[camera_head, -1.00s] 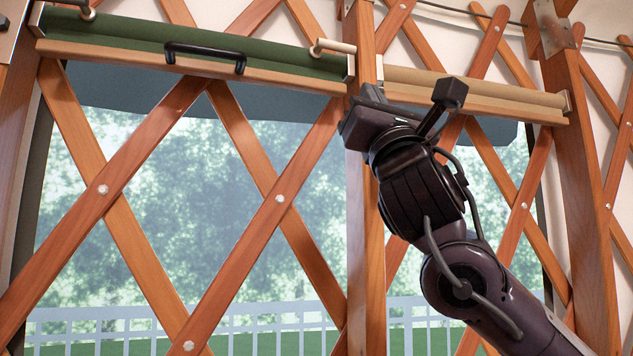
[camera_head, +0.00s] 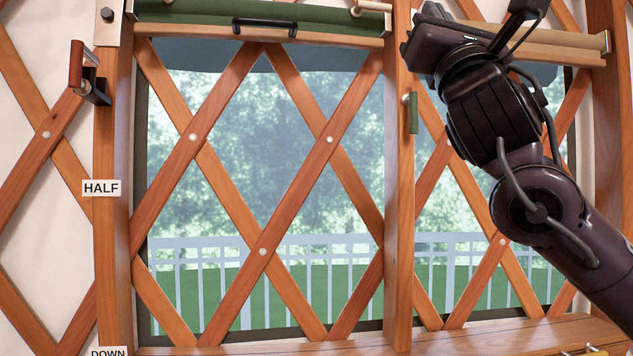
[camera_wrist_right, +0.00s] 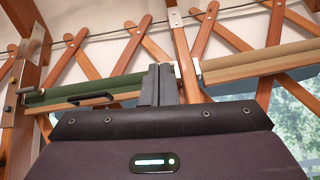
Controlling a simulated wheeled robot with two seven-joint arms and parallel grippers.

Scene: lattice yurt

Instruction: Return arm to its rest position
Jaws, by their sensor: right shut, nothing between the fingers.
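My right arm (camera_head: 490,120) reaches up from the lower right in the head view, in front of the lattice window. My right gripper (camera_head: 432,12) is at its upper end, near the top of the middle wooden post (camera_head: 399,230). In the right wrist view its two fingers (camera_wrist_right: 160,82) are together, with nothing between them. They point up toward the gap between the green and tan rolled blinds. Whether they touch anything behind is hard to tell, but they look free. My left arm and gripper are not in view.
The green blind (camera_head: 220,14) has a black handle (camera_head: 265,24) on its wooden bar. The tan blind (camera_head: 560,38) is partly behind my arm. Left of the window are a red-handled bracket (camera_head: 88,75) and a HALF label (camera_head: 101,188). A wooden sill (camera_head: 500,335) runs below.

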